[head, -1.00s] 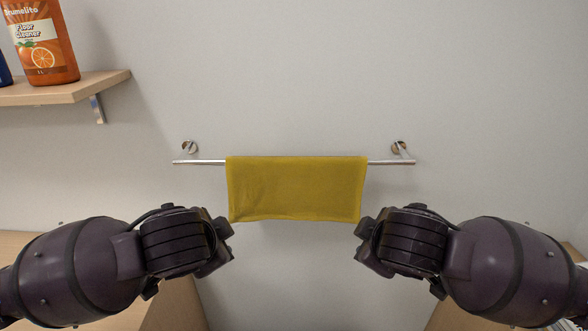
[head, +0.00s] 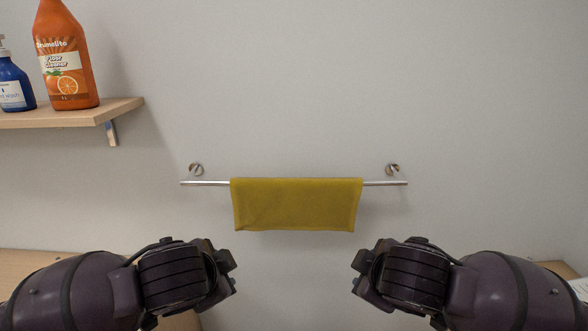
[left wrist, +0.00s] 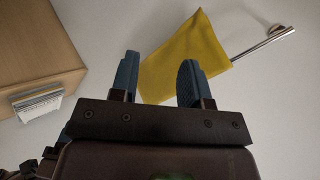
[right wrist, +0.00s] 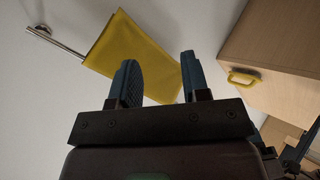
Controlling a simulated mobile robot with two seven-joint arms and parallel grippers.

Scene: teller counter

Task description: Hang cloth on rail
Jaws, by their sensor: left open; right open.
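The mustard-yellow cloth (head: 296,206) hangs folded over the middle of the metal rail (head: 206,183) on the wall. Bare rail shows at both ends. The cloth also shows in the left wrist view (left wrist: 187,58) and in the right wrist view (right wrist: 131,55). My left gripper (left wrist: 158,78) is open and empty, apart from the cloth, below its left side in the head view. My right gripper (right wrist: 159,80) is open and empty, below the cloth's right side. In the head view the fingertips of both are hidden behind the wrists.
A wooden shelf (head: 70,114) at the upper left holds an orange floor cleaner bottle (head: 66,60) and a blue pump bottle (head: 14,82). A wooden cabinet with a yellow handle (right wrist: 243,77) is in the right wrist view. The wall around the rail is clear.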

